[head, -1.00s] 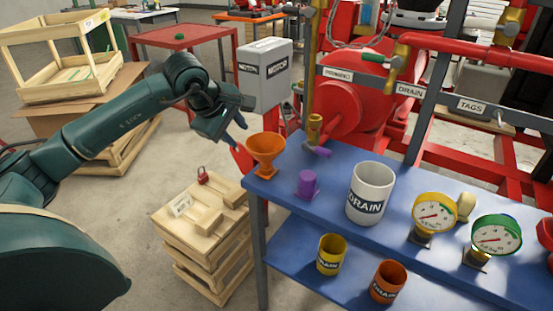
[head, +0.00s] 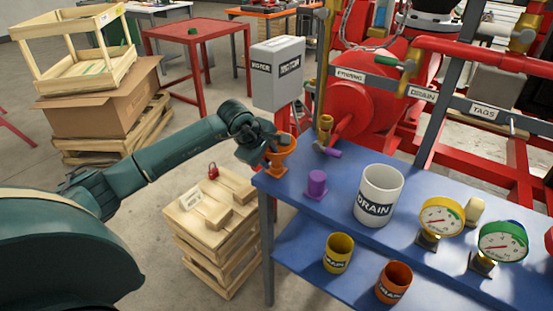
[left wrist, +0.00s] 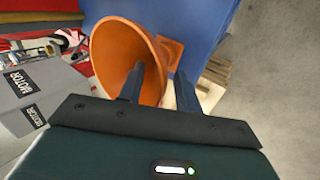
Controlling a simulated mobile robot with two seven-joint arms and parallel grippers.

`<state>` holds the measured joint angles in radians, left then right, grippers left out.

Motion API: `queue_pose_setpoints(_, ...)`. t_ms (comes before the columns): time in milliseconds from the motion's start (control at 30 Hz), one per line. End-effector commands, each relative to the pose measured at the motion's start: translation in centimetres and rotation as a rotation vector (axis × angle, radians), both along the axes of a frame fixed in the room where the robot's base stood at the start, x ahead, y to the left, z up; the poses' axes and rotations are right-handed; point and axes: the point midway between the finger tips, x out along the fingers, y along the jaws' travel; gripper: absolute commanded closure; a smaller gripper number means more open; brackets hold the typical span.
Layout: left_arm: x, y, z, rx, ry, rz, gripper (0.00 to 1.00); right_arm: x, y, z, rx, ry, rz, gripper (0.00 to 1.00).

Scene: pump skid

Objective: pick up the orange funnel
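The orange funnel (head: 286,156) stands upright on the left end of the blue table (head: 330,208). My left gripper (head: 272,158) is at the funnel's left side and hides part of it. In the left wrist view, the funnel (left wrist: 110,48) shows its wide mouth, with its square base behind. The left gripper (left wrist: 158,82) is open there. One finger overlaps the funnel's mouth and the other is just outside its wall, with a gap between them. I cannot tell whether either finger touches the funnel. My right gripper is not in view.
A purple object (head: 317,185), a white DRAIN mug (head: 379,194) and two gauges (head: 441,218) stand on the tabletop. Yellow and orange cups (head: 338,252) are on the lower shelf. The grey motor box (head: 278,75) is behind the funnel. A wooden crate stack (head: 212,225) stands left of the table.

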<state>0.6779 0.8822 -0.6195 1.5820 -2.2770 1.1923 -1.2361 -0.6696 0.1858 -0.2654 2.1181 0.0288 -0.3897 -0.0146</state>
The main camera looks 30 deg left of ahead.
Motion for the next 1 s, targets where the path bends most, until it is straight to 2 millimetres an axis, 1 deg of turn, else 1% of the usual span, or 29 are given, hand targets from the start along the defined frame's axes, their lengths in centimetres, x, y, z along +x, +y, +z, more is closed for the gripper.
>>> queue_pose_setpoints(133,-0.02,-0.01,-0.01,0.0,0.0,0.0,0.66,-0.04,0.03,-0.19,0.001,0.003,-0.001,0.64)
queue_pose_setpoints(167,-0.02,-0.01,-0.01,0.0,0.0,0.0,0.68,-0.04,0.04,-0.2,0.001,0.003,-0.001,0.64)
queue_pose_setpoints(567,-0.03,-0.01,0.03,0.0,0.0,0.0,1.0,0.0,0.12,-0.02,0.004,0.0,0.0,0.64)
queue_pose_setpoints(1000,-0.12,0.0,-0.05,0.0,0.005,0.0,1.0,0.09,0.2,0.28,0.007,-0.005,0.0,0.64)
